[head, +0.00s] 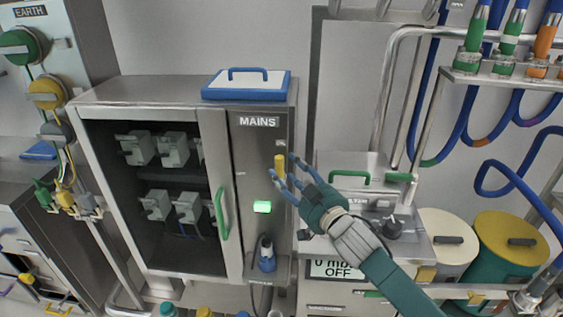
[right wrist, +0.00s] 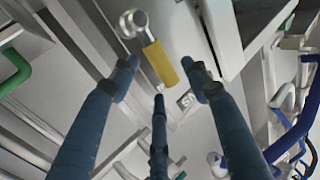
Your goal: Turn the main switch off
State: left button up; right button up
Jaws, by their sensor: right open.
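The main switch (head: 280,161) is a short yellow handle, upright on the grey panel labelled MAINS (head: 259,121). A green lit indicator (head: 262,207) sits below it on the same panel. My right gripper (head: 287,180) is open, its blue fingers spread just at the right and lower side of the handle. In the right wrist view the yellow handle of the switch (right wrist: 160,62), on a round metal pivot, lies ahead between the open fingers of the gripper (right wrist: 160,76). I cannot tell whether any finger touches it. My left gripper is out of view.
Left of the panel is a cabinet (head: 90,93) with a green door handle (head: 221,213) and grey units inside. A blue-edged tray (head: 247,94) lies on top. To the right stand a metal box (head: 357,163) with green handles, lidded bins (head: 503,240) and blue hoses (head: 470,125).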

aim_at(283, 166)
jog(key=shift+p+x, duration=0.3)
jog(key=shift+x, duration=1.75)
grip_shut()
